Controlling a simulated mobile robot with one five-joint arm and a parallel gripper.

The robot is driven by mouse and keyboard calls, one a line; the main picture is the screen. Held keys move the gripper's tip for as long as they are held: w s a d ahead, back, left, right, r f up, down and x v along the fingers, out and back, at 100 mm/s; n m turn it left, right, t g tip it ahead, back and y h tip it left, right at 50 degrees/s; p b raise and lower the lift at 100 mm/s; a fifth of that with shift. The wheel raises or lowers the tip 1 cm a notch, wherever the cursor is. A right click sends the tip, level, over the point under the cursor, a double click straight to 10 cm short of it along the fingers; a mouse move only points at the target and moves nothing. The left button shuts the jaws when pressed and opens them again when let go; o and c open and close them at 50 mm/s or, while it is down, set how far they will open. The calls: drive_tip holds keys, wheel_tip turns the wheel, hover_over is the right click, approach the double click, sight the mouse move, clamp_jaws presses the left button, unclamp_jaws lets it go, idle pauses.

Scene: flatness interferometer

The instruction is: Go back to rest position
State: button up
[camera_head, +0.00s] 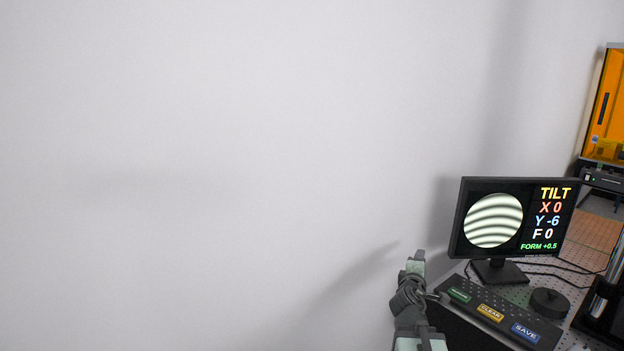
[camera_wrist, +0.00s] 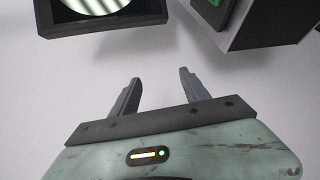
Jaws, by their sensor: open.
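My gripper (camera_wrist: 160,88) shows in the wrist view with its two grey fingers apart and nothing between them. In the head view my arm rises at the lower right, beside the left end of the button panel (camera_head: 504,318). My gripper's fingers are too small to make out clearly there. The panel carries a green button (camera_head: 459,295), a yellow CLEAR button (camera_head: 490,312) and a blue SAVE button (camera_head: 525,333). The monitor (camera_head: 514,219) behind it shows curved fringes and the text TILT, X 0, Y -6, F 0, FORM +0.5.
A perforated optical table (camera_head: 519,291) carries the monitor, a black round knob-like part (camera_head: 549,303) and a dark post at the right edge. Cables run behind the monitor. An orange-panelled enclosure (camera_head: 608,110) stands at the far right. The pale wall (camera_head: 200,150) fills the left, with nothing in front of it.

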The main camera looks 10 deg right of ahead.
drive_tip(key=s+a+f+m+g+y, duration=0.2)
drive_tip(key=a+f+m+g, duration=0.1)
drive_tip(key=a+f, duration=0.55)
drive_tip(key=s+a+f+m+g+y, duration=0.25)
drive_tip(key=a+f+m, duration=0.2)
drive_tip(key=a, duration=0.65)
drive_tip(key=s+a+f+m+g+y, duration=0.4)
drive_tip(key=s+a, duration=0.5)
drive_tip(key=s, duration=0.3)
wheel_tip(320, 180, down, 2)
drive_tip(key=m+g, duration=0.1)
drive_tip(key=g, duration=0.2)
drive_tip(key=shift+s, duration=0.35)
drive_tip(key=shift+d+g+y, duration=0.1)
drive_tip(key=shift+g+y, duration=0.15)
drive_tip(key=c, duration=0.4)
drive_tip(key=shift+d, duration=0.1)
